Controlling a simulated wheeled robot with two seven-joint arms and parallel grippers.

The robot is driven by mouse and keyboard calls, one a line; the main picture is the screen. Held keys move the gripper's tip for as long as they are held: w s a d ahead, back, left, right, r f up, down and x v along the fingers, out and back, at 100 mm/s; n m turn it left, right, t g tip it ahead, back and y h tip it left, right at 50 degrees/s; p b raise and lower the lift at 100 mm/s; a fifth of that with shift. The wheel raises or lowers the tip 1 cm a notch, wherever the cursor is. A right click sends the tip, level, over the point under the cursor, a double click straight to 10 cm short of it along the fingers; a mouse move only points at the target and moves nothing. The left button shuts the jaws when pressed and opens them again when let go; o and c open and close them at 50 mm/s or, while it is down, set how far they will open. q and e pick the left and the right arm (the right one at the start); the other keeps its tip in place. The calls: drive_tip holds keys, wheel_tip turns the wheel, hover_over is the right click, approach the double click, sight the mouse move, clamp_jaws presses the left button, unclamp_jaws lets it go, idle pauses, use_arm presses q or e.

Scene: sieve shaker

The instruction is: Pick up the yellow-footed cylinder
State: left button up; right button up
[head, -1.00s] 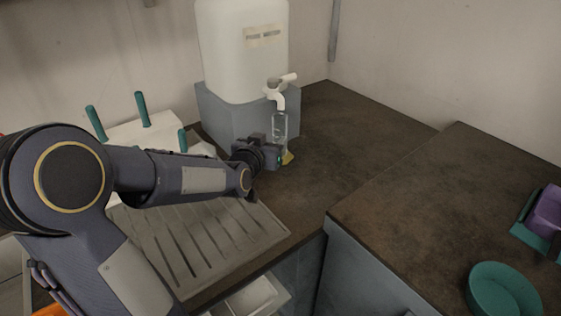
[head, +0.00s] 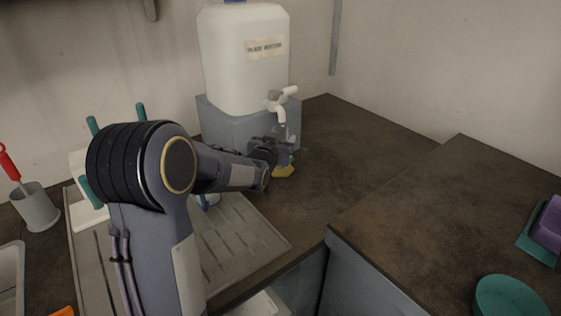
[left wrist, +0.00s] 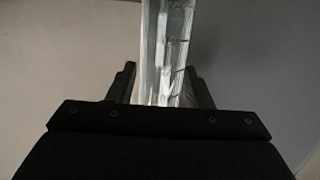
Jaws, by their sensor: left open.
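The yellow-footed cylinder stands on the dark counter under the white tap (head: 277,105); its yellow foot (head: 284,171) shows below my left gripper (head: 287,150). In the head view most of its clear body is hidden by my gripper. In the left wrist view the clear cylinder (left wrist: 166,50) stands between the two dark fingers of my left gripper (left wrist: 165,88). The fingers are open, one on each side, with a gap showing on the left; contact on the right is hard to judge. My right gripper is not in view.
A white water tank (head: 243,60) sits on a grey block (head: 225,125) right behind my gripper. A ribbed drainboard (head: 245,235) and a rack with green pegs (head: 141,112) lie to the left. A grey cup (head: 36,208) stands far left. The counter right of the cylinder is clear.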

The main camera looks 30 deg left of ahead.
use_arm(q)
clamp_jaws()
drive_tip(key=shift+r, duration=0.25)
drive_tip(key=shift+r, duration=0.5)
drive_tip(key=f+v, duration=0.1)
drive_tip(key=v, duration=0.7)
wheel_tip(320, 180, up, 18)
drive_tip(key=p, duration=1.2)
drive_tip(key=shift+r, duration=0.2)
